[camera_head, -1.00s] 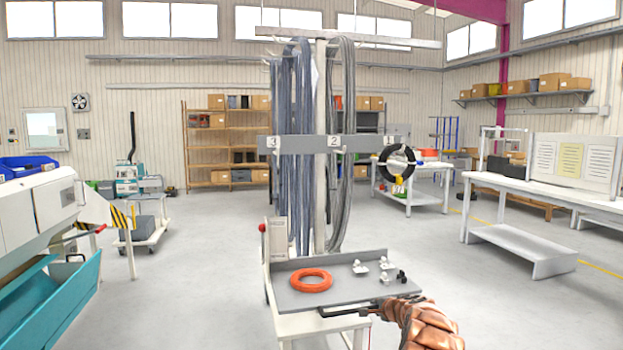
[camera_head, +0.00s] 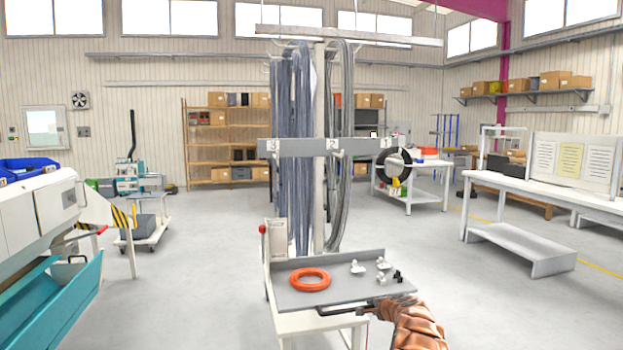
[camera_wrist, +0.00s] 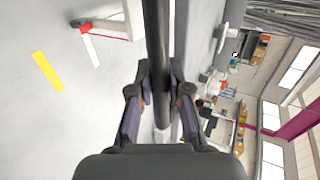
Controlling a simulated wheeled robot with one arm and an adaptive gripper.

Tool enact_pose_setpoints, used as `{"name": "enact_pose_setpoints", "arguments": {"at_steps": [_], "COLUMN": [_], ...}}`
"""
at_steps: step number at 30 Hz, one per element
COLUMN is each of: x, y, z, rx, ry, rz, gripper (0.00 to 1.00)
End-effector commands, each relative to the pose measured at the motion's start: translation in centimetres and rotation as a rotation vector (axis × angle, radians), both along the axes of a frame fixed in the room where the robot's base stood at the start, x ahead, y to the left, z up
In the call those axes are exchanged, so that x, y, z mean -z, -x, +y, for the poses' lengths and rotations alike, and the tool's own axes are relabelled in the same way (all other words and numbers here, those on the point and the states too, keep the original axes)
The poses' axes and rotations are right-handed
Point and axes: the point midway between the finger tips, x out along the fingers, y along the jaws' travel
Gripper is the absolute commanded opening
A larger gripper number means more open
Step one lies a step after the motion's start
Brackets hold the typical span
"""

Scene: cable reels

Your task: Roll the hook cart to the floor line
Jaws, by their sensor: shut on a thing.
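The hook cart (camera_head: 320,200) stands upright in front of me, with a white post, a top bar and a grey plate numbered 3, 2, 1. Grey cables hang on it at 3 and 2, and a black coil (camera_head: 394,168) hangs at 1. Its grey tray (camera_head: 340,288) carries an orange coil (camera_head: 310,279) and several small white and black parts. My gripper (camera_head: 372,309) is at the tray's near right side. In the wrist view my gripper (camera_wrist: 160,78) is shut on a dark bar (camera_wrist: 157,35), the cart's handle. A yellow floor line (camera_head: 600,268) shows at the far right.
A machine with a teal trough (camera_head: 60,310) stands close at left. A white workbench (camera_head: 540,195) with a low shelf is at right. Shelving (camera_head: 225,145) and another table stand at the back. A yellow stripe (camera_wrist: 47,71) shows on the wrist view's floor. Floor between is clear.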

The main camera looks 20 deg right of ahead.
Motion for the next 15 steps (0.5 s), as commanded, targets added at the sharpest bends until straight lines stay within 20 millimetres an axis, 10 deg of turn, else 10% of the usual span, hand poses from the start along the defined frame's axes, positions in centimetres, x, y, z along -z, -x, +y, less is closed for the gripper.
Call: {"name": "enact_pose_setpoints", "arguments": {"at_steps": [15], "x": [-0.8], "y": [-2.1], "z": [-1.1], "rx": [0.012], "ry": [0.012], "rz": [-0.004], "gripper": [0.0]}}
